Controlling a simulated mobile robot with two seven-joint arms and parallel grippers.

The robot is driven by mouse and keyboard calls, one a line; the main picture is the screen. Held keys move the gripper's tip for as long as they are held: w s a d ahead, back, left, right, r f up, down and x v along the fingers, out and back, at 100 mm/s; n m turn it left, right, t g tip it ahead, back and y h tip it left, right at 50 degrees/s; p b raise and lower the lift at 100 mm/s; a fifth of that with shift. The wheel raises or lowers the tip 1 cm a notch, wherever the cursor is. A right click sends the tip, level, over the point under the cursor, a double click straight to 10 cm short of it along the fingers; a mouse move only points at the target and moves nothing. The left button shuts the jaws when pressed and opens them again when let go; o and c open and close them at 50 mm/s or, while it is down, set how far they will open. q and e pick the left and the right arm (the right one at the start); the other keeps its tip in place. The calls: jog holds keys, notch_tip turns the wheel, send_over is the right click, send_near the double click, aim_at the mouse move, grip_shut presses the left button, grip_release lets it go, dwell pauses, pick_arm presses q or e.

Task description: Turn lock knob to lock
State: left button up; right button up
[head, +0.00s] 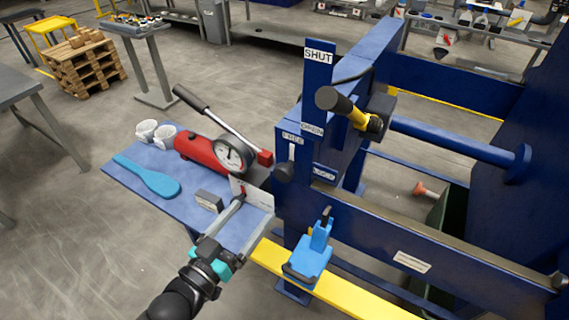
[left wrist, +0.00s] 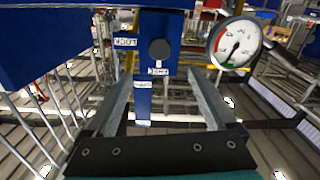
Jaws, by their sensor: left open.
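The lock knob (head: 285,172) is a dark round knob on the blue press frame, between a FREE label (head: 292,137) above and a LOCK label (head: 324,172) to its right. In the left wrist view the knob (left wrist: 160,50) is at upper centre, between small white labels too small to read surely. My left gripper (head: 256,205) is open and empty, below and to the left of the knob in the head view. In the left wrist view its two fingers (left wrist: 160,82) point towards the knob, which shows between and beyond them, apart from both. My right gripper is not in view.
A blue side table (head: 118,172) carries a red pump (head: 200,148) with a gauge (head: 233,155), white cups (head: 165,135) and a blue paddle (head: 150,178). A black-gripped lever (head: 335,100) is near the SHUT label. A light-blue piece (head: 310,262) sits at the yellow rail.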

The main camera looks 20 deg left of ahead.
aim_at(281, 176)
pick_arm(q)
jog(key=x, duration=1.5)
jog(key=shift+d, duration=0.1)
jog(key=shift+c, duration=0.2)
jog(key=c, duration=1.3)
